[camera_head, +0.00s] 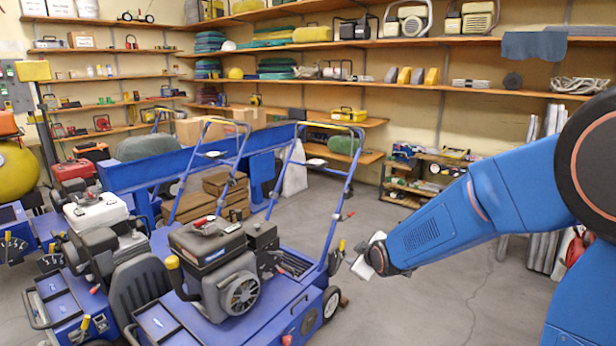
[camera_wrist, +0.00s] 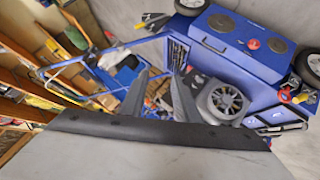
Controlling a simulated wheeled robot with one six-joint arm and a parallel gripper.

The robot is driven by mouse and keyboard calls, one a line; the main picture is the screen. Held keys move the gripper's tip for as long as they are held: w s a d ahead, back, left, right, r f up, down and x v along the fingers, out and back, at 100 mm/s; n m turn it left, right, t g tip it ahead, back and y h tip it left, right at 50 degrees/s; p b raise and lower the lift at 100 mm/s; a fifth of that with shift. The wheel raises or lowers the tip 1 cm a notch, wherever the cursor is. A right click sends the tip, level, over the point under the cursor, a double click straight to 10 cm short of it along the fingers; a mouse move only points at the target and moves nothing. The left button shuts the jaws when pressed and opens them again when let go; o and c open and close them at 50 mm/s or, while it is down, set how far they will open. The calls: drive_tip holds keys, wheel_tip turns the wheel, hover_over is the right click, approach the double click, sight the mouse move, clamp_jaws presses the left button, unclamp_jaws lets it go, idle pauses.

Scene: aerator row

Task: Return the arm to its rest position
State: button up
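My arm (camera_head: 470,215) is blue and reaches in from the right edge of the head view, sloping down to the left. My gripper (camera_head: 362,262) is at its lower end, over the grey floor, to the right of the blue machine's handle. Its fingers are too small to read there. In the wrist view, the two dark fingers of my gripper (camera_wrist: 161,75) stand apart with nothing held between them. The nearest blue aerator machine (camera_head: 240,270) has a dark engine and a tall blue handle. A blue machine (camera_wrist: 235,45) also shows beyond the fingers in the wrist view.
More blue machines (camera_head: 85,235) crowd the left. Loaded wall shelves (camera_head: 440,40) line the back. A low rack (camera_head: 425,175) stands at the back right, with long grey bars (camera_head: 545,190) behind my arm. Open floor (camera_head: 440,300) lies below my arm.

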drive_tip(key=s+d+r+m+g+h, duration=0.1)
drive_tip(key=s+d+r+m+g, duration=0.15)
drive_tip(key=s+d, duration=0.45)
drive_tip(key=s+d+r+m+g+h, duration=0.1)
drive_tip(key=s+d+r+m, duration=0.25)
drive_tip(key=s, duration=0.85)
drive_tip(key=s+d+m+g, duration=0.1)
drive_tip(key=s+d+m, duration=0.1)
drive_tip(key=s, duration=0.8)
drive_tip(key=s+d+r+m+g, duration=0.1)
drive_tip(key=s+d+m, duration=0.1)
drive_tip(key=s, duration=0.9)
drive_tip(key=shift+m, duration=0.7)
drive_tip(key=shift+s+g, duration=0.1)
drive_tip(key=shift+g, duration=0.15)
